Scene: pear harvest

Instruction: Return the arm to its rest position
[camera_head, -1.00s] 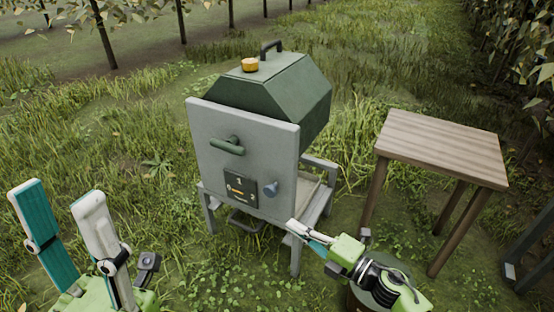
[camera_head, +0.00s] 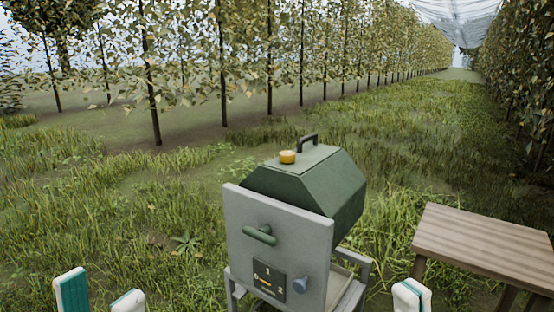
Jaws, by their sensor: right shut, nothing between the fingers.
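My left gripper (camera_head: 100,297) shows at the bottom left edge, with only its two fingertips in view. They point up and stand apart, with nothing between them. My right gripper (camera_head: 412,297) shows at the bottom edge, right of the green and grey machine (camera_head: 305,190). Its white and teal fingertips are together and empty, pointing up. The rest of both arms is below the view.
The machine has a green front handle (camera_head: 260,236), a dial plate (camera_head: 268,281), a blue-grey knob (camera_head: 301,285) and an orange button (camera_head: 287,157) on top. A wooden table (camera_head: 485,243) stands at right. Tree rows line the grass behind.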

